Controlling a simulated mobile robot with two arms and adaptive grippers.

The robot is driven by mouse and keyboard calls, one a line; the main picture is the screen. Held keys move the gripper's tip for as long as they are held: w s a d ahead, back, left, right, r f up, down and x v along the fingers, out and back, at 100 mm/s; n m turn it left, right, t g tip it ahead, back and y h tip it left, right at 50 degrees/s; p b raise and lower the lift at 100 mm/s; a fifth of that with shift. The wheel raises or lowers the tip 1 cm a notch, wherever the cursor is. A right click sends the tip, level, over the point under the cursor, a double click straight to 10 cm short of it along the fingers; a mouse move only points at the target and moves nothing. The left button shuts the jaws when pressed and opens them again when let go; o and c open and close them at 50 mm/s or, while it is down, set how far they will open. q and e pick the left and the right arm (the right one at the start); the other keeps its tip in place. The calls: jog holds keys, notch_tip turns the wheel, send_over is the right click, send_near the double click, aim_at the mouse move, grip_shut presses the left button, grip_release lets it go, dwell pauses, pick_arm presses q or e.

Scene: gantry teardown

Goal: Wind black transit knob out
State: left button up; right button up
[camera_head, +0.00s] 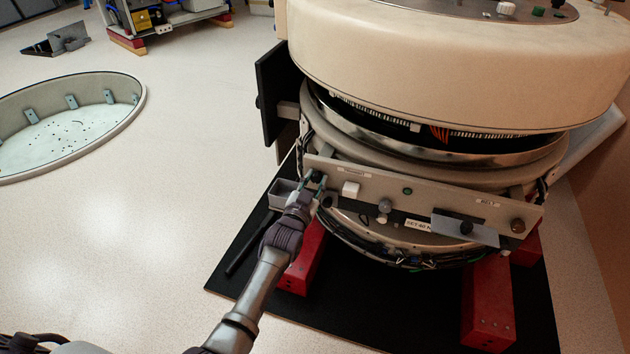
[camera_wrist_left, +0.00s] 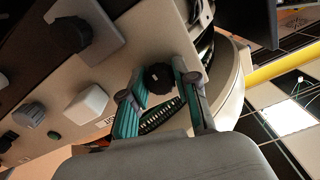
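The black transit knob (camera_head: 317,176) sits at the left end of the pale control panel (camera_head: 370,185) on the round machine. It also shows in the left wrist view (camera_wrist_left: 158,77), a dark ribbed knob near the panel's edge. My left gripper (camera_head: 314,184) reaches the panel from below left. In the wrist view its two teal-padded fingers (camera_wrist_left: 160,85) stand on either side of the knob, with little or no gap, and appear closed on it. How far the knob is out of the panel cannot be told. My right gripper is in neither view.
A small grey tray (camera_head: 282,192) is beside my wrist. Red supports (camera_head: 488,300) stand on a black mat (camera_head: 400,315).

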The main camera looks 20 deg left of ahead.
pick_arm(q)
jog(key=o, duration=0.5)
jog(key=shift+c, duration=0.2)
jog(key=s, duration=1.2)
jog(key=shift+a, duration=0.2)
